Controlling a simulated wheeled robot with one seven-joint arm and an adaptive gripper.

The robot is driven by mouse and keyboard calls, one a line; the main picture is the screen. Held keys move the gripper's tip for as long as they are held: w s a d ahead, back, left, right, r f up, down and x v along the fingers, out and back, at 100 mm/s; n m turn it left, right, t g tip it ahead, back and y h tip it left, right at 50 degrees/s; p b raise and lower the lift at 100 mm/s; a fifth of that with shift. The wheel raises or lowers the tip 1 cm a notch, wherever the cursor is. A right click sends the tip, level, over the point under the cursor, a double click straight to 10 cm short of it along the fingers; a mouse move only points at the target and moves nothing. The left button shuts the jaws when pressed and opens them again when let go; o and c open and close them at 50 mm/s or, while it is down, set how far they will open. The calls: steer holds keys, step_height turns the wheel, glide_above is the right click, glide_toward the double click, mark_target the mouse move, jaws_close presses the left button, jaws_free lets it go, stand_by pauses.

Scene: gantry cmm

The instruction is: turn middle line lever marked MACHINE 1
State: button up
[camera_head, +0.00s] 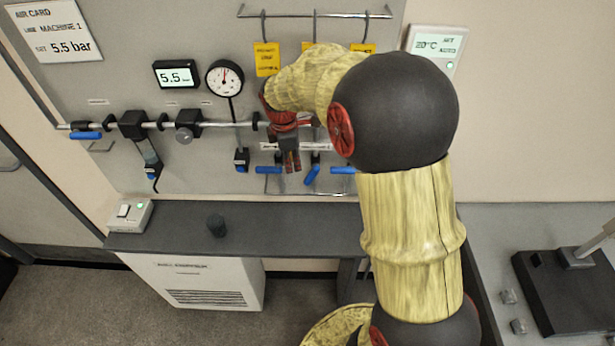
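Three blue levers hang from the pipework on the grey wall panel: the left lever (268,170) and the right lever (343,170) lie level. The middle lever (312,176) is tilted, its lower end to the left. My gripper (292,161) points down in front of the panel, between the left and middle levers in the picture. Its red fingers look close together, but their gap is too small to judge. Whether it touches a lever cannot be told. White label strips (317,146) above the levers are partly hidden and unreadable.
An air card (55,30) reads MACHINE 1 and 5.5 bar. The display (177,75) shows 5.5 beside a round gauge (224,78). Yellow tags (267,59) hang above. Another blue lever (86,135) is far left.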

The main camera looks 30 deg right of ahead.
mark_target(311, 174)
steer(key=o, duration=0.4)
steer(key=s+d+f+n+h+b, duration=0.2)
steer(key=shift+s+d+f+n+t+h, duration=0.2)
steer(key=shift+s+f+n+t+h, duration=0.1)
steer(key=shift+f+n+t, duration=0.1)
steer(key=x, duration=0.5)
steer(key=d+x, duration=0.1)
steer(key=x, duration=0.2)
steer(key=shift+w+d+r+b, duration=0.1)
steer(key=shift+w+r+b, duration=0.15)
steer(key=shift+r+b, duration=0.1)
steer(key=shift+c, duration=0.7)
steer(key=c, duration=0.8)
jaws_close()
